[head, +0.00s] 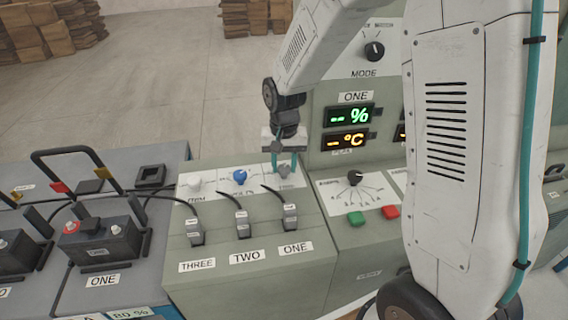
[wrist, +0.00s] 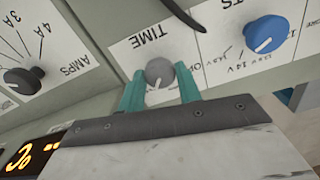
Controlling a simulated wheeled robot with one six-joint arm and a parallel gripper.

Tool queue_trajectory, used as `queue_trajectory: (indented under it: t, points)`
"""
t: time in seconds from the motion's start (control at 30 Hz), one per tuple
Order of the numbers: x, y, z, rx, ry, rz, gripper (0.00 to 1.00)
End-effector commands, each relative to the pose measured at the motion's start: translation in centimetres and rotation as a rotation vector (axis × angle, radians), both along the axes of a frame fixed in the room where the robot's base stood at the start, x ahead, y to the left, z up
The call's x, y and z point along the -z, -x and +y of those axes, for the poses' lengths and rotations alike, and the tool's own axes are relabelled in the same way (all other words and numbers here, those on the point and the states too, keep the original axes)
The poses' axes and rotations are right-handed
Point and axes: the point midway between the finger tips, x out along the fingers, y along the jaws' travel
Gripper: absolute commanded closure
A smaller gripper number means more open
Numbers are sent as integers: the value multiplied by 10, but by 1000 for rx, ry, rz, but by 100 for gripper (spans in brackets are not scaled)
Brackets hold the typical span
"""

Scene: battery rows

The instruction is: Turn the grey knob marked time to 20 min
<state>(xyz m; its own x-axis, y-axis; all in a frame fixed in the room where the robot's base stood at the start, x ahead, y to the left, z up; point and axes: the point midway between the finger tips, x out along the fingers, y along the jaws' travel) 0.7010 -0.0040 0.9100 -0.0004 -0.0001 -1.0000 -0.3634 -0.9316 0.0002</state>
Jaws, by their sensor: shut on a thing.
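The grey time knob (wrist: 159,72) sits on a white panel strip beside the printed word TIME in the wrist view. My gripper (wrist: 160,88) has its two teal fingers on either side of this knob and is shut on it. In the head view the grey knob (head: 284,170) shows only partly, under my gripper (head: 285,160). A white pointer line shows on the knob's near side. The scale around the knob is mostly hidden by the fingers, so the setting it points to cannot be read.
A blue volts knob (head: 240,177) is beside it, with a white knob (head: 194,183) further left. A black amps knob (head: 354,178) is on the right. Black cables (head: 228,193) run to plugs in front. Green (head: 356,218) and red (head: 390,211) buttons sit lower right.

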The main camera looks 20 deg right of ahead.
Motion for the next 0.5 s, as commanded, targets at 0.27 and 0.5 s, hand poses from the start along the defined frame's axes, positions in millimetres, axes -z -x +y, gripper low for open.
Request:
queue_trajectory:
  t: [0.27,0.5]
  points:
    - [-1,0,0,-1,-1,-1,55]
    - [0,0,0,-1,0,0,44]
